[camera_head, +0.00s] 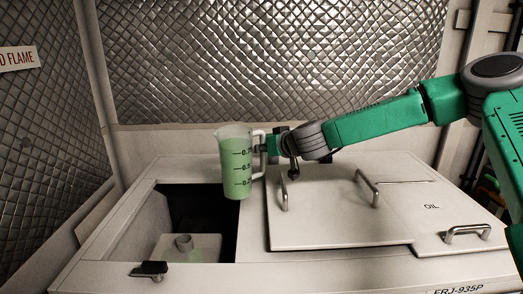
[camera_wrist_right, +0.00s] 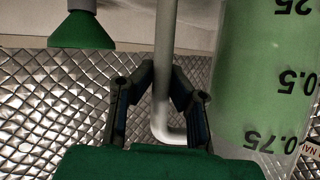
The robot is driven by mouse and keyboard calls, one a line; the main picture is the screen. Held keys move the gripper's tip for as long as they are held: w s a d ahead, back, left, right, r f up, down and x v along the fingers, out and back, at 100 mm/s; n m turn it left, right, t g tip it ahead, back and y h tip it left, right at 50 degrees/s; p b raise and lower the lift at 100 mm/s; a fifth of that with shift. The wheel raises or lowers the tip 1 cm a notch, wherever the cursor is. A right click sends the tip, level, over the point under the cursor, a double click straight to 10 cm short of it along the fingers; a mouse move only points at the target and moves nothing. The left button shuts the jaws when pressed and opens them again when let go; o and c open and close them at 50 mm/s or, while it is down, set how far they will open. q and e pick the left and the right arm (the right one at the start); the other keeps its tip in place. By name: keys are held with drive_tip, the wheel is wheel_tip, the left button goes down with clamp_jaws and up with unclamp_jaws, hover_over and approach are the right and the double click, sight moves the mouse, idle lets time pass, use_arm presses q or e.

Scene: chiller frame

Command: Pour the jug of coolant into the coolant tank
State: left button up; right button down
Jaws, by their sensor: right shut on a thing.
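A clear measuring jug (camera_head: 234,165) with green coolant stands nearly upright in the air above the right part of the tank opening. The jug (camera_wrist_right: 262,80) also fills the right side of the right wrist view, with the liquid close to the 0.75 mark. My right gripper (camera_head: 275,143) is shut on the jug's handle (camera_wrist_right: 165,70); in the wrist view the gripper (camera_wrist_right: 158,85) has its fingers on both sides of that handle. My left gripper is not in view.
A lid panel with handles (camera_head: 335,215) lies right of the opening. An OIL cover (camera_head: 440,215) with a handle is farther right. A black latch (camera_head: 150,268) sits on the front edge. Quilted metal walls (camera_head: 230,60) stand behind and at left.

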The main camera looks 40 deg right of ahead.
drive_tip(key=shift+w+a+r, duration=0.15)
drive_tip(key=shift+a+r, duration=0.15)
drive_tip(key=shift+a, duration=0.1)
drive_tip(key=shift+w+a+r+n+h+p, duration=0.1)
drive_tip(key=shift+a+r+n+h+p, duration=0.1)
drive_tip(key=shift+a+r+n+h, duration=0.3)
drive_tip(key=shift+w+a+r+n+h+p, duration=0.1)
drive_tip(key=shift+a+r+n+p, duration=0.15)
drive_tip(key=shift+a, duration=0.4)
drive_tip(key=shift+s+a+r+n+h+b, duration=0.15)
drive_tip(key=shift+a+r+n, duration=0.1)
drive_tip(key=shift+a, duration=0.15)
drive_tip(key=shift+s+a+r+n+h+b, duration=0.1)
drive_tip(key=shift+a+n+h+b, duration=0.1)
drive_tip(key=shift+a, duration=0.25)
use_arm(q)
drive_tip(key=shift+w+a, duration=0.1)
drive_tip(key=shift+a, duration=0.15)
use_arm(e)
drive_tip(key=shift+w+d, duration=0.1)
drive_tip(key=shift+d, duration=0.4)
drive_tip(key=shift+a+r, duration=0.1)
drive_tip(key=shift+a, duration=0.45)
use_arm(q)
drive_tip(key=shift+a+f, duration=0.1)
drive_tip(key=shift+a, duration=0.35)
